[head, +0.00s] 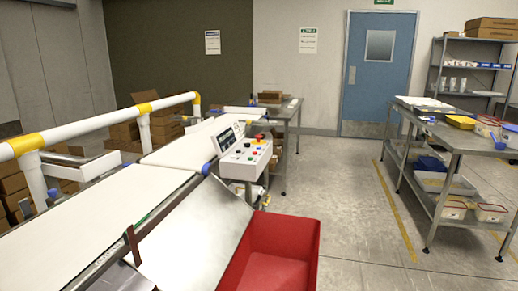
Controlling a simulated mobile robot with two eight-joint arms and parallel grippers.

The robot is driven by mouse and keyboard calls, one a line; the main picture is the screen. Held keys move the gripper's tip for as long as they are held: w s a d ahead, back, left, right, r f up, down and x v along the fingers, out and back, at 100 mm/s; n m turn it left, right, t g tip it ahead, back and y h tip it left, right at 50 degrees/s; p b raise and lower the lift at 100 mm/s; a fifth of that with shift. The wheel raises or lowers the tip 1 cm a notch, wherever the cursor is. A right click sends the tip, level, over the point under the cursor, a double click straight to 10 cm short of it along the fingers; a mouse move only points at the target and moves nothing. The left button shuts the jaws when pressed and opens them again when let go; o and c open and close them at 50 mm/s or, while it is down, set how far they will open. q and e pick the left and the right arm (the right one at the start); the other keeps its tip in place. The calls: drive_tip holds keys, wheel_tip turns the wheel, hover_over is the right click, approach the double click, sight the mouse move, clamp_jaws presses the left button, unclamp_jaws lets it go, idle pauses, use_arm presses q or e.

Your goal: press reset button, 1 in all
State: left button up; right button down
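A light control box (246,160) with several coloured buttons stands on the right side of the checkweigher belt, near the middle of the head view. Its buttons include red, green, blue and yellow ones. They are too small for me to tell which is the reset button. A display panel (227,137) stands at the box's back left. Neither of my grippers shows in the head view.
The white belt (80,225) runs along the left beside a white and yellow guard rail (90,122). A red bin (275,262) stands in front of the control box. A metal table (440,135) is at right; the floor between (345,200) is clear.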

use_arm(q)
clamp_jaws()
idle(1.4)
